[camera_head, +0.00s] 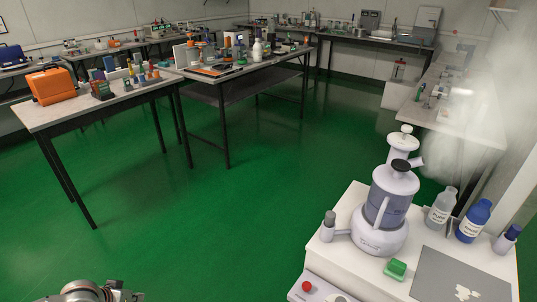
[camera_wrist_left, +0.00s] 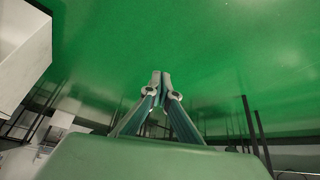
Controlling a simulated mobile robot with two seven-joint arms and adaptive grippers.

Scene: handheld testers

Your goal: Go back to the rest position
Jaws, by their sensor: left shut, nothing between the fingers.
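My left gripper (camera_head: 108,291) shows at the bottom left edge of the head view, over the green floor and away from the tables. In the left wrist view its two fingers (camera_wrist_left: 161,84) meet at the tips, with nothing between them. My right gripper is not in either view.
A white bench (camera_head: 330,258) at the lower right carries a grey-and-white apparatus (camera_head: 383,205), bottles (camera_head: 474,220) and a green block (camera_head: 395,269). A table (camera_head: 40,115) with an orange case (camera_head: 51,85) stands at the left. The green floor (camera_head: 260,190) between is clear.

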